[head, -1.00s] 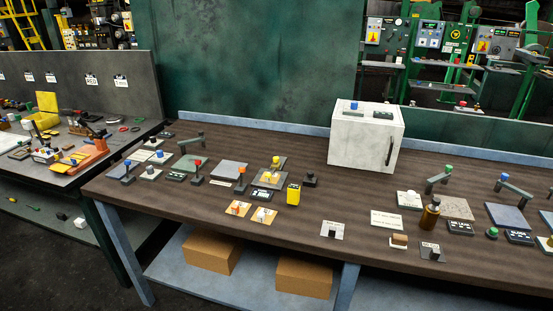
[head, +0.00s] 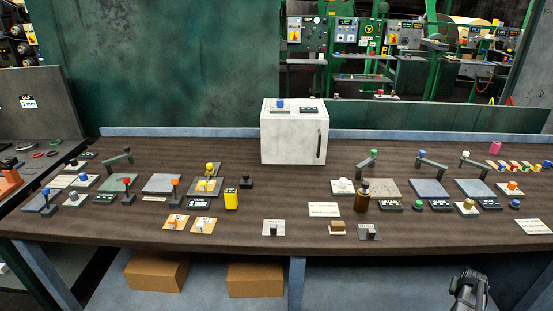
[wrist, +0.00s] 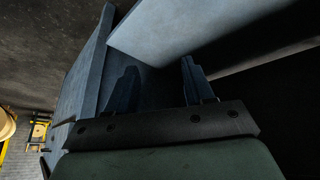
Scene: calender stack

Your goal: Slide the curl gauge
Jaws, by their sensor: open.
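I cannot tell which part is the curl gauge, as the labels are too small to read. Small plates with block-like knobs stand along the front of the bench: a grey plate with a dark knob (head: 273,228), a brown block on a white base (head: 337,228) and another plate with a dark knob (head: 370,232).
Cardboard boxes (head: 156,272) sit on the lower shelf. The wrist view shows bluish frame surfaces (wrist: 180,30) close beyond the fingers.

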